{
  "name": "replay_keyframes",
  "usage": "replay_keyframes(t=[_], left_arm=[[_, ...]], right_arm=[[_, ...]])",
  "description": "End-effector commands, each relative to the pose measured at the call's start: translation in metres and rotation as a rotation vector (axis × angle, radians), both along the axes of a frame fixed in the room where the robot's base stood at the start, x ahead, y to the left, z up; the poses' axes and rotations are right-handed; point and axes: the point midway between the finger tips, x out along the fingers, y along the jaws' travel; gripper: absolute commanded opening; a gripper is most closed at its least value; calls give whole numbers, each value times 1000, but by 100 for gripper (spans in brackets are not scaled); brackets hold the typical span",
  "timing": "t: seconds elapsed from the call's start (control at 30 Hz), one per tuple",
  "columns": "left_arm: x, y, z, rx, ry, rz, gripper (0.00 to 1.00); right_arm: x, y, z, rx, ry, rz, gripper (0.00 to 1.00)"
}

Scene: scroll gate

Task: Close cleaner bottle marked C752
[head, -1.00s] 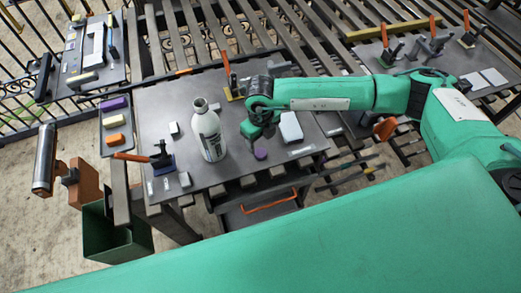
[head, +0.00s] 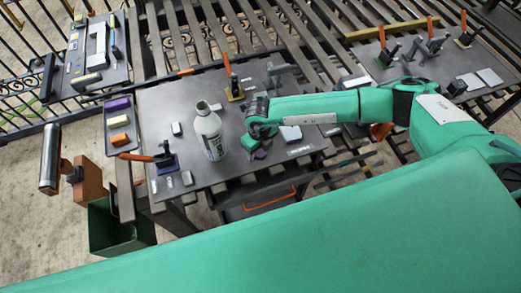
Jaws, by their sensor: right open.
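The white cleaner bottle (head: 208,138) stands upright on the dark grey table, with a dark label on its side. Its neck is uncapped and shows a dark opening; the marking is too small to read. A small purple piece (head: 260,154), possibly the cap, lies on the table right of the bottle. My right gripper (head: 252,145) is open, low over the table between the bottle and the purple piece, and close beside that piece. Whether it touches the piece I cannot tell. My left gripper is not in view.
A toggle clamp with an orange handle (head: 163,157) stands left of the bottle, and another (head: 233,86) behind it. A tray (head: 118,142) with coloured blocks sits at the left edge.

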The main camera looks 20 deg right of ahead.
Motion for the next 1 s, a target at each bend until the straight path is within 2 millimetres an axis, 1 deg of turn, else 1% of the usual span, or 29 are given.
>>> replay_keyframes(t=[0.27,0.3,0.37,0.4,0.53,0.87,1.0], left_arm=[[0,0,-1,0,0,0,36],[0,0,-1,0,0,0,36],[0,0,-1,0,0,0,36],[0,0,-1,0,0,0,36],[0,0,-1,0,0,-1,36],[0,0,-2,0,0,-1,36],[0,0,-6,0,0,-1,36]], right_arm=[[0,0,-1,0,0,0,62],[0,0,-1,0,0,0,60],[0,0,0,0,0,0,48],[0,0,0,0,0,0,40],[0,0,0,0,0,0,14],[0,0,1,0,-1,0,14],[1,0,10,1,-2,-1,14]])
